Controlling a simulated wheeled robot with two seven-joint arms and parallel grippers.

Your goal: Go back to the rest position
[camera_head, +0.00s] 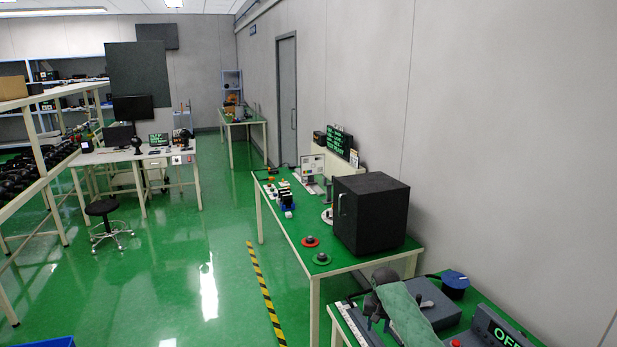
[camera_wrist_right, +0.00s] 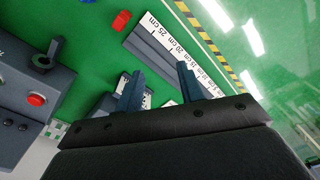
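My right gripper (camera_head: 373,318) shows dark at the lower right of the head view, over the near green-topped table (camera_head: 472,297). A green-patterned, sleeve-like shape beside it partly hides the table. In the right wrist view the two dark fingers of the gripper (camera_wrist_right: 160,72) stand apart, with nothing visibly held between them. Behind them lies a grey ruler strip (camera_wrist_right: 150,48) with centimetre marks. Patterned black-and-white pieces behind the fingers are partly hidden. My left gripper is not in view.
A grey box with a red button (camera_wrist_right: 36,99) and a small red part (camera_wrist_right: 121,20) lie near the gripper. A blue knob (camera_head: 455,281) and a display (camera_head: 497,330) stand on the near table. A black cabinet (camera_head: 371,214) stands on the table behind.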

